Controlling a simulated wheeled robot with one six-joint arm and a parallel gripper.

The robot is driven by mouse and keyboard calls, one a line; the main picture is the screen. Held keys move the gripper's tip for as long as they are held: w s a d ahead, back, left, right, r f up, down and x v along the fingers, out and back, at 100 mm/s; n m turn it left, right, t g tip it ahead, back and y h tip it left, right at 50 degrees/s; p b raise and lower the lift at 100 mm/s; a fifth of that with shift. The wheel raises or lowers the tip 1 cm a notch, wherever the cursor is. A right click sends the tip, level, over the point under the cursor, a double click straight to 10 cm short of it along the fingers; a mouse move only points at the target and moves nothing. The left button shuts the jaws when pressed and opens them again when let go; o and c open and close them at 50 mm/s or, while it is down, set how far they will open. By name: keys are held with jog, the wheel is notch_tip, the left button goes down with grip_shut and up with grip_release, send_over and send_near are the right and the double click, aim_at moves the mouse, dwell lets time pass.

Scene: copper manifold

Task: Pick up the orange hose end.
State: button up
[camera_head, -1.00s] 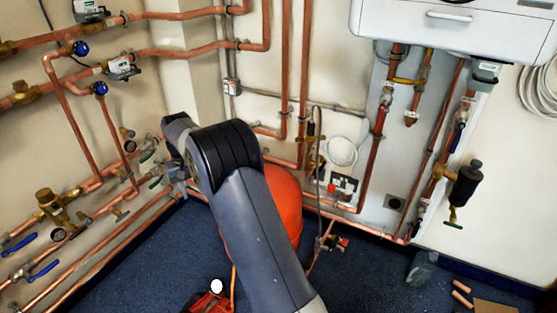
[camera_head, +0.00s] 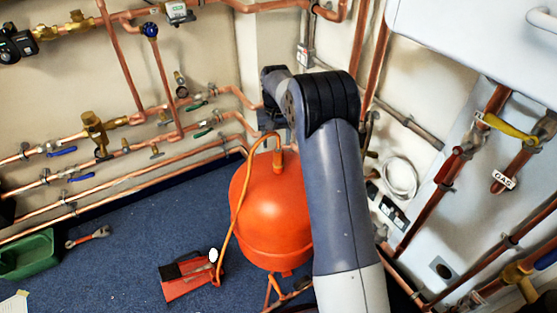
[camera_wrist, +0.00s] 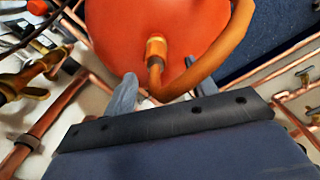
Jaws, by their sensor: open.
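The orange hose (camera_head: 233,210) arches from the top of the round orange vessel (camera_head: 268,212) down its left side to a red tool on the floor. Its upper end (camera_head: 277,158) has a copper-coloured collar and sits against the vessel's top. In the wrist view the collared hose end (camera_wrist: 156,50) stands in front of the vessel, and the hose bends away to the right. My gripper (camera_wrist: 163,88) is open, its two grey fingers on either side of the bend. I cannot tell whether they touch it. In the head view my gripper (camera_head: 270,120) is partly hidden by my arm.
Copper pipes (camera_head: 130,160) with valves line the left wall. More pipes (camera_head: 468,150) and a white boiler (camera_head: 470,40) stand right. The red tool (camera_head: 188,278), a green crate (camera_head: 30,250) and a wrench (camera_head: 88,238) lie on blue carpet. Open floor lies left of the vessel.

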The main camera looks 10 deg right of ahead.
aim_at(278, 150)
notch_tip(278, 150, down, 2)
jog(key=shift+w+d+f, duration=0.1)
jog(key=shift+d, duration=0.05)
jog(key=shift+d+f+b, duration=0.2)
jog(key=shift+f+b, duration=0.55)
jog(key=shift+f, duration=1.95)
jog(key=shift+c, duration=0.2)
jog(key=shift+r, duration=0.1)
grip_shut()
jog(key=shift+r, duration=0.1)
notch_tip(278, 150, up, 10)
jog(key=shift+f+p, duration=0.1)
jog(key=shift+p, duration=0.95)
